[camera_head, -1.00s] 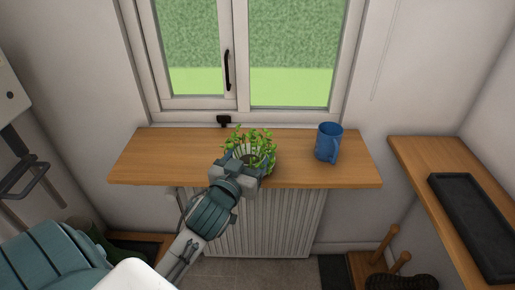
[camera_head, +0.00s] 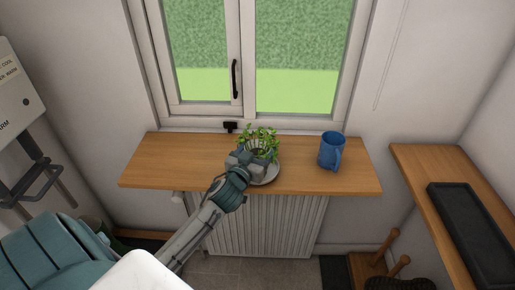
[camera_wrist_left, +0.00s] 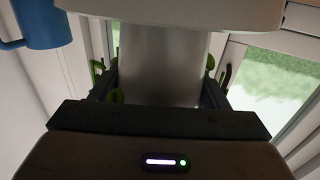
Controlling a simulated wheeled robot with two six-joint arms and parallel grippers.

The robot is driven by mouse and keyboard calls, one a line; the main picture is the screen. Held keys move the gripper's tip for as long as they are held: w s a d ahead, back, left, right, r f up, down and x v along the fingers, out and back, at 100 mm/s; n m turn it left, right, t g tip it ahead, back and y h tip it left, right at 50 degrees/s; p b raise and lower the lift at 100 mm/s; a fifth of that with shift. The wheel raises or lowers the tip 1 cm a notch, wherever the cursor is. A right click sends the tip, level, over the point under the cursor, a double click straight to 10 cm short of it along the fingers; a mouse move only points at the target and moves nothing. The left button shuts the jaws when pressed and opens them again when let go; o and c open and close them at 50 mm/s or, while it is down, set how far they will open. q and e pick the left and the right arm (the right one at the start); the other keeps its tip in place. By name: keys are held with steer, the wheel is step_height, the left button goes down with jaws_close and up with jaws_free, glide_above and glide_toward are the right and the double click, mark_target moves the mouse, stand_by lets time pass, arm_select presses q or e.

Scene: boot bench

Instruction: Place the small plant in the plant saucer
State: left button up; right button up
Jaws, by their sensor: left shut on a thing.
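The grey plant saucer (camera_head: 267,178) shows on the wooden sill below and in front of the pot, partly covered by my gripper. In the left wrist view the smooth pale pot (camera_wrist_left: 162,75) is between the fingers. The saucer's pale rim (camera_wrist_left: 170,12) is right by the pot's end; I cannot tell whether they touch. My right gripper is not in view.
A blue mug (camera_head: 331,151) stands on the sill (camera_head: 165,165) right of the plant. The window (camera_head: 250,60) and a small black object (camera_head: 230,127) are behind. A bench with a black tray (camera_head: 472,230) is at the right. The sill's left part is clear.

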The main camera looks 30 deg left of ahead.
arm_select(q)
steer(key=o, duration=0.9)
steer(key=shift+f, duration=0.15)
steer(key=o, duration=0.4)
steer(key=shift+s, duration=0.2)
steer(key=s+d+b, duration=0.2)
steer(key=s+b, duration=0.2)
steer(key=s, duration=0.7)
steer(key=shift+s+r+b, duration=0.2)
steer(key=shift+s+b, duration=0.1)
